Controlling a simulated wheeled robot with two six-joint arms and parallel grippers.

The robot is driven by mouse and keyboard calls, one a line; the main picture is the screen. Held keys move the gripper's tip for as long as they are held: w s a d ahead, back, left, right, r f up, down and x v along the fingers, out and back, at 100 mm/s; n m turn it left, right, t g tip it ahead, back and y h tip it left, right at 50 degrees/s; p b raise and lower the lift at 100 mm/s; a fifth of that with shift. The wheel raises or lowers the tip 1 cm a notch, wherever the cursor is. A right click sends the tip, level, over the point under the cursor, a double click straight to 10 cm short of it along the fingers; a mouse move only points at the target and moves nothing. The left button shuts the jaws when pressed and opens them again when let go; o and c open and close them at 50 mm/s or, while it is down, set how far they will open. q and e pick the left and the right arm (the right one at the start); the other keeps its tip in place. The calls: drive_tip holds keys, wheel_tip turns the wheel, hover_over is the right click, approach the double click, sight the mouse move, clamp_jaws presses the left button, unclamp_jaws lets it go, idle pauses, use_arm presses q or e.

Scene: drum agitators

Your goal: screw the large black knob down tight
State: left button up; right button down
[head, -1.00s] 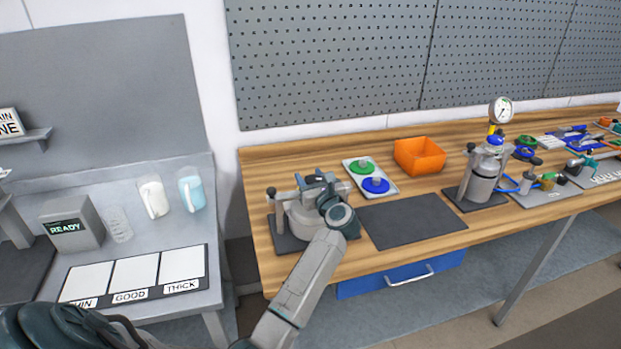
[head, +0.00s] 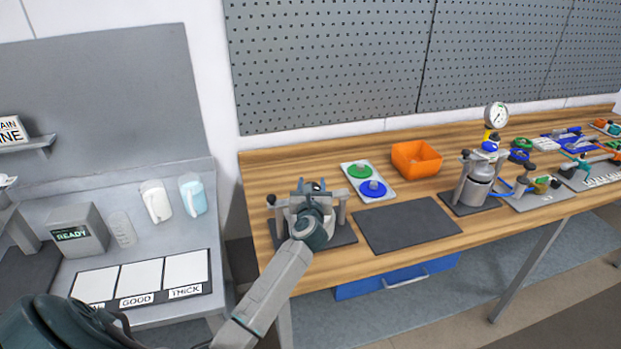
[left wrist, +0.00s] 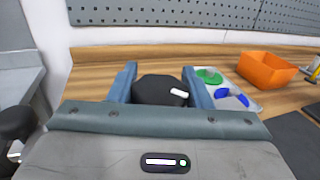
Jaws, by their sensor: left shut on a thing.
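The large black knob (left wrist: 160,90) has a white mark on its top. In the left wrist view it sits between the two blue fingers of my left gripper (left wrist: 160,86), which is shut on it. In the head view my left gripper (head: 313,190) is over the pot-like fixture (head: 285,217) on the front left of the wooden bench, and my wrist hides most of the knob and fixture. A second black knob (left wrist: 14,124) with a white mark shows at the left of the wrist view. My right gripper is not in view.
A tray (head: 386,193) with green and blue discs and an orange bin (head: 416,159) stand behind and right of the fixture. A bare dark mat (head: 407,225) lies to its right. A gauge-topped vessel (head: 479,186) stands farther right. A grey table (head: 165,325) is at left.

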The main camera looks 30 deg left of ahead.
use_arm(q)
drive_tip(key=shift+w+d+r+m+t+h+p, duration=0.1)
drive_tip(key=shift+m+t+h+p, duration=0.95)
drive_tip(key=shift+h+p, duration=0.55)
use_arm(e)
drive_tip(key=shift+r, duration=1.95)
use_arm(q)
drive_tip(key=shift+m+h, duration=0.25)
drive_tip(key=shift+h, duration=0.05)
drive_tip(key=o, duration=1)
drive_tip(key=shift+s+d, duration=0.1)
drive_tip(key=shift+s, duration=0.15)
drive_tip(key=b+v, duration=0.2)
drive_tip(key=v, duration=0.8)
drive_tip(key=shift+d+b, duration=0.15)
drive_tip(key=shift+b, duration=0.25)
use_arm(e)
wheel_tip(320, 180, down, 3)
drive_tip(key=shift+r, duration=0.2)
use_arm(q)
drive_tip(key=shift+s, duration=0.1)
